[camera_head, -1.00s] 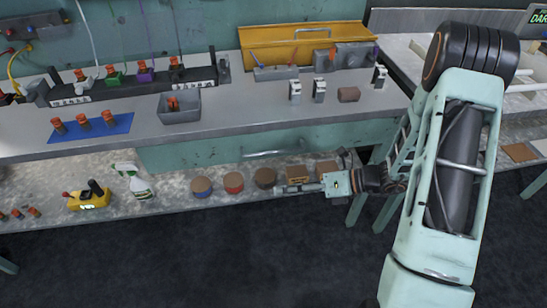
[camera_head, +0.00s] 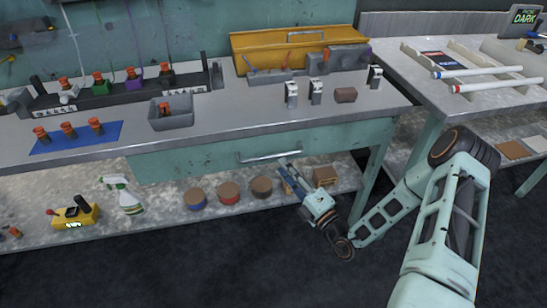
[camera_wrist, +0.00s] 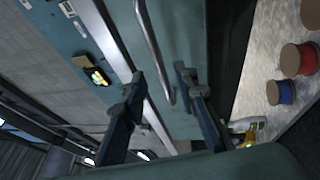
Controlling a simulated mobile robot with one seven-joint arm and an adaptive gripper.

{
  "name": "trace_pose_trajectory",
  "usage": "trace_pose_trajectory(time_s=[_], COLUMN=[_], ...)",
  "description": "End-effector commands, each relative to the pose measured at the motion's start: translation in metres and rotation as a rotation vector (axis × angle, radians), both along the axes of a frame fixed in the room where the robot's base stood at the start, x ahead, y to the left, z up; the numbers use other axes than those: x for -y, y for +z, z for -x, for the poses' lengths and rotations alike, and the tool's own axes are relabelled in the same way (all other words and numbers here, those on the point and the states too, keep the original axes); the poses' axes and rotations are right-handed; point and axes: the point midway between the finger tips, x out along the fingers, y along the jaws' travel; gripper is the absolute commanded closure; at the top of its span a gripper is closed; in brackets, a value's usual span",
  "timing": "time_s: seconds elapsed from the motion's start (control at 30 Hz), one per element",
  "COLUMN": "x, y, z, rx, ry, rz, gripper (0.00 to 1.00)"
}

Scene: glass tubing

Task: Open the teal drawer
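The teal drawer (camera_head: 205,158) sits under the grey workbench top, and its front looks flush with the bench. Its silver bar handle (camera_head: 268,156) runs lengthwise across the front. My gripper (camera_head: 283,163) is just below the handle's right end, pointing up at the drawer front. In the wrist view, my gripper (camera_wrist: 157,78) is open, with one finger on each side of the handle's line. The handle (camera_wrist: 153,45) shows between the fingers, apart from both, against the teal drawer front (camera_wrist: 183,35). How deep the handle sits between the fingertips I cannot tell.
On the lower shelf stand several round spools (camera_head: 229,193), a spray bottle (camera_head: 124,195) and a yellow device (camera_head: 73,214). A bench leg (camera_head: 370,185) stands right of the drawer. The dark floor (camera_head: 200,265) in front is clear.

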Motion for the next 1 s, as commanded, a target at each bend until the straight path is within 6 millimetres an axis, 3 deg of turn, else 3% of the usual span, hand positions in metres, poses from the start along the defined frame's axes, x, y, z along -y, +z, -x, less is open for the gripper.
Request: trace_pose_trajectory(time_s=[0.3, 0.73, 1.0], x=[-0.033, -0.039, -0.039], y=[0.009, 0.011, 0.011], z=[-0.04, -0.047, -0.047], rx=[0.001, 0.0, 0.0], ry=[0.003, 0.002, 0.002], rz=[0.002, 0.002, 0.002], gripper=[0.73, 0.73, 1.0])
